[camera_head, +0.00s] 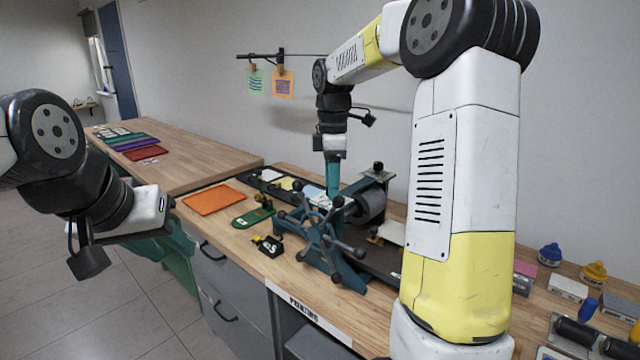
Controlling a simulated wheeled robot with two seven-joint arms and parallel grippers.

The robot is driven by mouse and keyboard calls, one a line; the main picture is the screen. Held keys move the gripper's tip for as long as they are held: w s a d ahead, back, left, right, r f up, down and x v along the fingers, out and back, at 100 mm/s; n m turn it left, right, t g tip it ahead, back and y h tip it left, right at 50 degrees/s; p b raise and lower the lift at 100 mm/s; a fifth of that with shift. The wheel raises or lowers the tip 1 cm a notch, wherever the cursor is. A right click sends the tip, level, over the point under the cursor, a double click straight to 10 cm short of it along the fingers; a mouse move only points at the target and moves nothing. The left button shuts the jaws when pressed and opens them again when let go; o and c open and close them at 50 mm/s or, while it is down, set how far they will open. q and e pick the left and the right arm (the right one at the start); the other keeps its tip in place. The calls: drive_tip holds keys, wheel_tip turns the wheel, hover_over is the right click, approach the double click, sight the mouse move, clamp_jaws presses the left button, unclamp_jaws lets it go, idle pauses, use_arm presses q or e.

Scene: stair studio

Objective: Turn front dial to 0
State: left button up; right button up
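The printing press (325,245) stands on the wooden bench, with a dark teal spoked wheel facing me and a grey roller behind it. A black knob (378,168) sticks up from the far end of the press, clear of my grippers. My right gripper (333,192) points down over the near end of the press, its teal fingers close to the top of the frame. I cannot make out a front dial there or its reading; the fingers and wheel cover that spot. My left gripper (180,248) hangs beside the bench's left edge, away from the press, with nothing visible in it.
My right arm hides part of the bench. Ink pots (551,254) and blocks stand at the right. Floor is clear at left.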

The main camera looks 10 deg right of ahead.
drive_tip(key=shift+r, duration=3.9)
